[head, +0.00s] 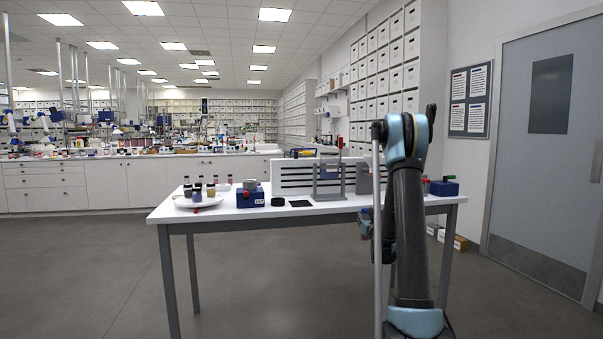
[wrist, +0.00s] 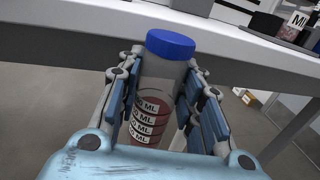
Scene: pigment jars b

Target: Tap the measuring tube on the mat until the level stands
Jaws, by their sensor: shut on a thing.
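The measuring tube (wrist: 160,75) is clear with a blue cap, seen in the wrist view. Dark red contents fill its lower part behind white ML markings; the surface is too small to judge as level. My gripper (wrist: 165,62) is shut on the tube, with a finger on each side. The tube appears in front of the white table's edge, apart from the tabletop. A flat black square, which looks like the mat (head: 301,203), lies near the table's front edge in the head view. There my arm mostly hides the gripper and tube.
On the white table (head: 225,217) stand a white plate (head: 184,203) with several small jars, a blue box (head: 241,201), a black disc (head: 278,202) and a grey stand (head: 328,196). Another blue box (head: 447,188) stands at the right. The tabletop around the black square has some free room.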

